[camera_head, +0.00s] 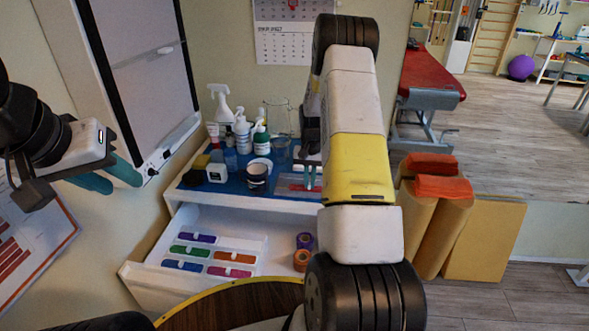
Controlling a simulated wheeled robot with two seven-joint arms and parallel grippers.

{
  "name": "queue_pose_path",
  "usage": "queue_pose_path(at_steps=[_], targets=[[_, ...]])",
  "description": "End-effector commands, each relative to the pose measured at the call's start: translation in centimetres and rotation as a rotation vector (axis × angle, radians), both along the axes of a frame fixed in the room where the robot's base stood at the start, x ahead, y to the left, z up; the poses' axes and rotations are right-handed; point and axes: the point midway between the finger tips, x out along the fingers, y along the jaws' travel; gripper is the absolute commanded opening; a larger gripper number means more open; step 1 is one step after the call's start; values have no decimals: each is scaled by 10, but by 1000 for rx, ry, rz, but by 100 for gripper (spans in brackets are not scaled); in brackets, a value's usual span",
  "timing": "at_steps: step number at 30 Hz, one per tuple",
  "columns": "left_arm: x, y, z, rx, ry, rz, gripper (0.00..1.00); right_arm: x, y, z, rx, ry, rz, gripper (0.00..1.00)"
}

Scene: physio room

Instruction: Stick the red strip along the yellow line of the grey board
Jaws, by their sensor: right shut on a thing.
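The grey board (283,182) lies on the blue top of the cabinet, partly hidden by my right arm. The red strip (298,188) shows as a thin red band over the board. My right gripper (308,185) points down with its fingers shut on the red strip, at or just above the board; I cannot tell whether the strip touches it. The yellow line cannot be made out. My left gripper (112,178) is open and empty at the left, in front of the wall, away from the board.
Bottles (242,132), a dark jar (257,177) and a glass beaker (279,117) stand left of and behind the board. The open drawer (220,225) below holds several coloured strips and rolls (302,258).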

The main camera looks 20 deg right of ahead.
Motion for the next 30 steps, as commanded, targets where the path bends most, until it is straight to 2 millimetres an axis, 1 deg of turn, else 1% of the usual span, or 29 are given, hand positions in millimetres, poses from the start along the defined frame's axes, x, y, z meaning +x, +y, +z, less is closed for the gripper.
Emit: queue_pose_path(at_steps=[25,26,27,29,30], targets=[[0,0,0,0,0,0,36,0,0,-4,0,0,0,0],[0,0,0,0,0,0,36,0,0,-4,0,0,0,12],[0,0,0,0,0,0,36,0,0,-4,0,0,0,20],[0,0,0,0,0,0,36,0,0,-4,0,0,0,32],[0,0,0,0,0,0,36,0,0,-4,0,0,0,34]])
